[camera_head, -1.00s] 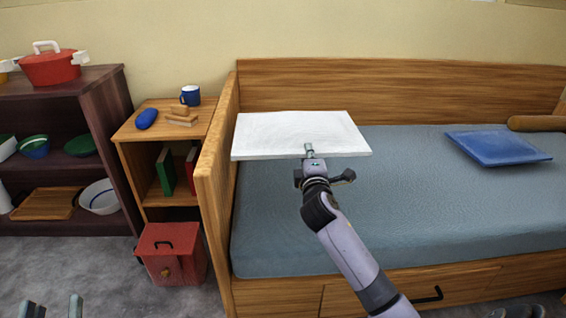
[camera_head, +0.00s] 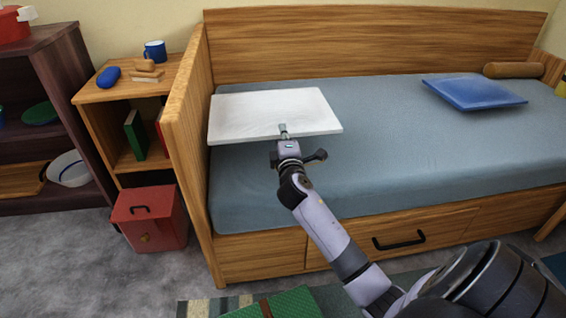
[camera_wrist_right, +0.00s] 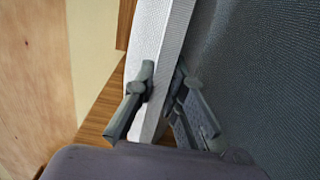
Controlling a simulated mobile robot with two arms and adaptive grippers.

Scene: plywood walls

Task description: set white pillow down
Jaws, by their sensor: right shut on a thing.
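The white pillow (camera_head: 265,108) is a flat white slab over the left end of the bed's blue-grey mattress (camera_head: 400,150). My right gripper (camera_head: 284,131) is shut on the pillow's front edge. In the right wrist view the two fingers (camera_wrist_right: 160,100) stand on either side of the white pillow edge (camera_wrist_right: 158,60), with the grey mattress surface close beside it. Whether the pillow touches the mattress or hangs just above it, I cannot tell. My left gripper is not in the head view now.
The bed's wooden left end panel (camera_head: 188,120) rises close beside the pillow. A blue pillow (camera_head: 474,92) and a brown bolster (camera_head: 514,70) lie at the right end. The middle of the mattress is clear. A nightstand (camera_head: 130,90) and a red box (camera_head: 150,217) stand left.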

